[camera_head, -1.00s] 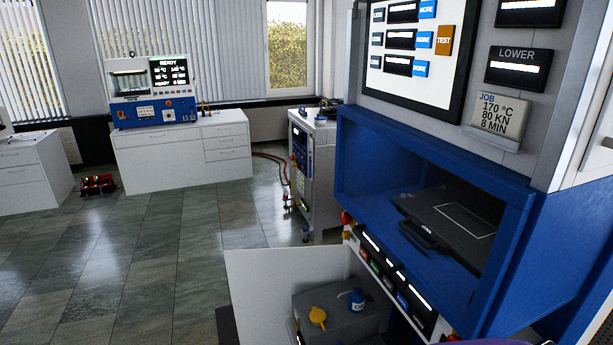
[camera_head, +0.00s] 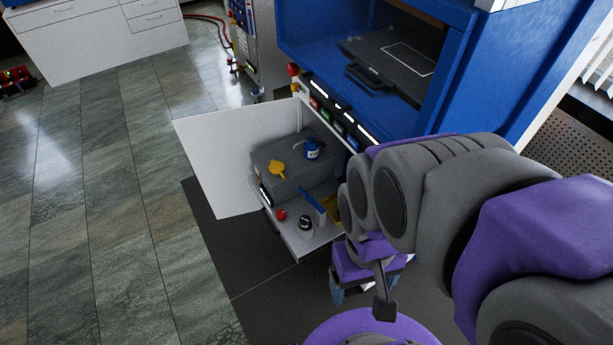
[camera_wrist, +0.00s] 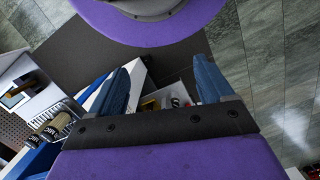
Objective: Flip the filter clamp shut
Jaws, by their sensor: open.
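My gripper (camera_head: 352,291) hangs low in front of the open cabinet in the head view. In the wrist view its two blue fingers (camera_wrist: 161,68) are spread apart with nothing held between them. A grey box (camera_head: 290,178) sits in the cabinet, with a yellow cap (camera_head: 277,169) and a blue fitting (camera_head: 312,149) on top. In front of it a pull-out shelf (camera_head: 304,243) carries a red knob (camera_head: 281,214), a dark round cap (camera_head: 305,223) and a blue-and-white upright part (camera_head: 313,206). I cannot tell which part is the filter clamp. My arm hides the shelf's right side.
The white cabinet door (camera_head: 216,167) stands open to the left. The blue press opening (camera_head: 300,30) is above, with a black handled plate (camera_head: 385,62) inside. A dark mat (camera_head: 235,262) covers the floor in front. The tiled floor (camera_head: 120,220) to the left is clear.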

